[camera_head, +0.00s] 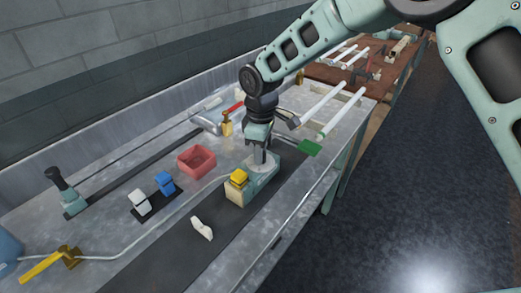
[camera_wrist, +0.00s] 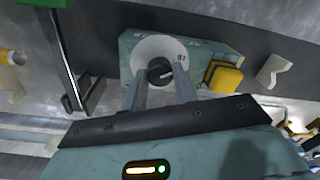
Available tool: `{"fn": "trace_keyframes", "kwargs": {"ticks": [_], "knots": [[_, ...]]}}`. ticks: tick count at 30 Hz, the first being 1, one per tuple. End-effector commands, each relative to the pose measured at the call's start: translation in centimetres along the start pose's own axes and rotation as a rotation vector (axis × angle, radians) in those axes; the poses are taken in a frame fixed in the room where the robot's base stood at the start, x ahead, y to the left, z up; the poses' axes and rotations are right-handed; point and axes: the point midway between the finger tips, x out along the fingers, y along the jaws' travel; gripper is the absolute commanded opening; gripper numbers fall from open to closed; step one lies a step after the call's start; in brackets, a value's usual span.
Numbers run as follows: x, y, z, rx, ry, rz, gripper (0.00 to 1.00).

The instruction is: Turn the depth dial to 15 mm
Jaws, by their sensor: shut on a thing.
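The depth dial is a round white face (camera_wrist: 160,48) with a dark knob (camera_wrist: 160,70) at its centre, on a teal block (camera_wrist: 205,50) on the bench. A pale pointer line shows on the knob, angled to the right. Small dark marks at the right of the face are too small to read surely. My gripper (camera_wrist: 161,76) comes down over the dial, its two fingers on either side of the knob and shut on it. In the head view, my gripper (camera_head: 261,155) stands upright on the teal block (camera_head: 262,180) and hides most of the dial.
A yellow button (camera_wrist: 225,77) sits right beside the dial. A red bin (camera_head: 197,160), a blue block (camera_head: 165,182) and a white block (camera_head: 140,202) stand to the left. A green plate (camera_head: 309,147) and white tubes (camera_head: 344,112) lie to the right.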

Motion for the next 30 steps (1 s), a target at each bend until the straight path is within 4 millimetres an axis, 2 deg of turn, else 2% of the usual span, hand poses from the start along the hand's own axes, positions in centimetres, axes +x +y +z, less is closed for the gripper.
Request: {"fn": "trace_keyframes", "kwargs": {"ticks": [9,10,12,23,26,30], "knots": [[0.0,0.0,0.0,-0.003,-0.001,0.000,0.06],[0.0,0.0,0.0,-0.003,-0.001,0.000,0.31],[0.0,0.0,0.0,-0.003,-0.001,0.000,0.50],[-0.4,0.1,0.0,-0.002,0.001,0.002,0.50],[-1.4,0.1,0.0,-0.001,0.002,0.003,0.50],[-4.1,0.2,-0.1,0.000,0.004,0.005,0.50]]}}
